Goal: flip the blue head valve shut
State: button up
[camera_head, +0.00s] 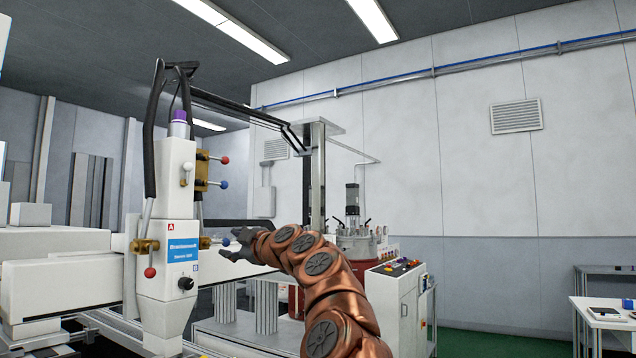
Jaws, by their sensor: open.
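The white dispensing head (167,225) stands left of centre, with a blue label plate, a letter A at upper left and a letter B low on the right. The blue head valve shows as a brass fitting (205,243) on the head's right side. Its lever sticks out roughly level to the right, ending in a blue ball (226,241). My gripper (228,246) is open, coming from the right, its dark fingers pointing left around or just beside the blue ball. I cannot tell whether they touch it. The fingers partly hide the lever end.
A brass valve with a red ball (150,272) hangs on the head's left side. Above, a brass block (201,171) carries another red ball (225,160) and blue ball (224,184). Black hoses (150,130) run up. A control cabinet (398,300) stands right of my arm.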

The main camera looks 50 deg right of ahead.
jog(key=s+d+r+m+h, duration=0.2)
jog(key=s+d+r+h, duration=0.4)
jog(key=d+r+h, duration=0.1)
jog(key=s+d+r+m+h+p, duration=0.1)
jog(key=s+d+r+m+h, duration=0.1)
jog(key=s+d+r+h, duration=0.4)
jog(key=d+r+h, duration=0.2)
jog(key=d+r, duration=0.1)
jog(key=shift+s+d+r+g, duration=0.15)
jog(key=shift+d+r+g, duration=0.05)
jog(key=shift+g, duration=0.2)
dwell(0.3)
dwell(0.5)
